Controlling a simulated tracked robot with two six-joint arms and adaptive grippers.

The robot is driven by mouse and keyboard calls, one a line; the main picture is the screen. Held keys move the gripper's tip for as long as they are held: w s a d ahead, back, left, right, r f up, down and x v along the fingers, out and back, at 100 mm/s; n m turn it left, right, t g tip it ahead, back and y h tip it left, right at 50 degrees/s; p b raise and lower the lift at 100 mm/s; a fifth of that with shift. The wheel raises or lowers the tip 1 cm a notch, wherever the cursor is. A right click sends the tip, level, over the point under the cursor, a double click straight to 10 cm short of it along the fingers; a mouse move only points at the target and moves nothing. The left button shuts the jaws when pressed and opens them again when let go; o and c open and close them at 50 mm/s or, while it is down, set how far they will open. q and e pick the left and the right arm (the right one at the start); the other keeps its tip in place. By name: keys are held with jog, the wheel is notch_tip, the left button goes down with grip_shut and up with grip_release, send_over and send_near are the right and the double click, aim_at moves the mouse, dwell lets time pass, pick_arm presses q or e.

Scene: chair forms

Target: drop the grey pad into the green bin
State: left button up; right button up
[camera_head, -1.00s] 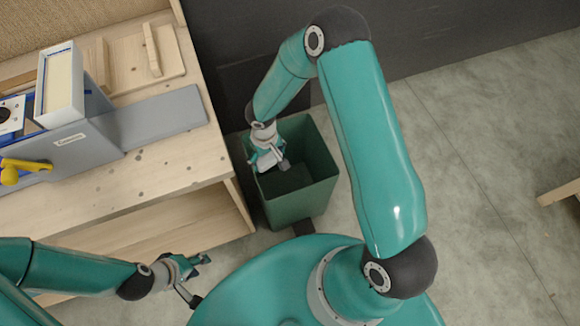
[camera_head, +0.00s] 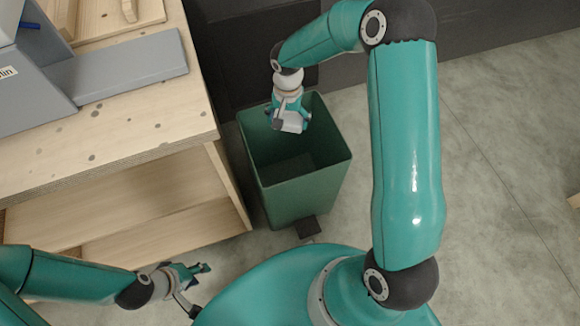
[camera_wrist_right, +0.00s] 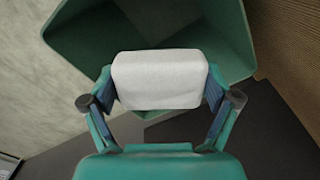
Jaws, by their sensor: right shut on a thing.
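The green bin (camera_head: 303,200) stands open on the floor beside the wooden bench; the right wrist view shows its inside and rim (camera_wrist_right: 88,50). My right gripper (camera_head: 290,120) is over the bin's far part, shut on the grey pad (camera_head: 289,123). In the right wrist view, the pad (camera_wrist_right: 160,80) is a pale, rounded block held between the two fingers (camera_wrist_right: 160,100), with the bin's opening behind it. My left gripper (camera_head: 200,290) is low at the bench's near side, its fingers apart and empty.
The wooden bench (camera_head: 150,125) is close on the bin's left, with a grey fixture (camera_head: 120,72) on top. A dark wall (camera_head: 235,50) stands behind the bin. A black pedal (camera_head: 307,227) sticks out at the bin's foot. Floor (camera_head: 490,170) is clear to the right.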

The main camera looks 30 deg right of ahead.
jog(key=d+f+m+b, duration=0.3)
jog(key=f+m+b, duration=0.2)
jog(key=f+b, duration=0.5)
jog(key=b, duration=0.4)
jog(key=shift+w+m, duration=0.2)
jog(key=shift+m, duration=0.1)
jog(key=o, duration=0.9)
jog(key=shift+c, duration=0.2)
notch_tip(320, 180, up, 12)
jog(key=shift+f, duration=0.1)
